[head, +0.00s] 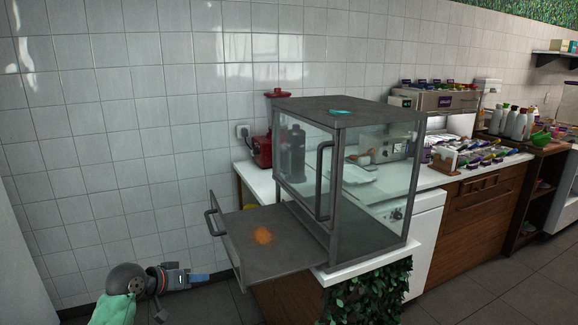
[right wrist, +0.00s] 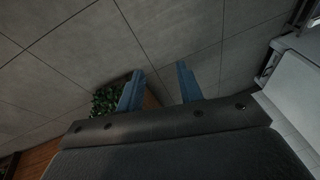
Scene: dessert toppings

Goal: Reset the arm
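My left gripper (head: 200,277) is at the lower left of the head view, low in front of the tiled wall. It points right, left of the glass cabinet's pulled-out panel, and is apart from it. Its blue fingers show side-on, so I cannot tell whether they are open. My right gripper (right wrist: 160,72) shows in the right wrist view with its two blue fingers spread apart and nothing between them. It is over the grey tiled floor and is not visible in the head view.
A metal-framed glass cabinet (head: 372,180) stands on the white counter's end. Its low panel (head: 285,262) sticks out leftward, with an orange patch (head: 263,235) on it. A green plant (head: 368,293) hangs below the counter. A red appliance (head: 262,150) stands behind. Floor (head: 500,295) at right is clear.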

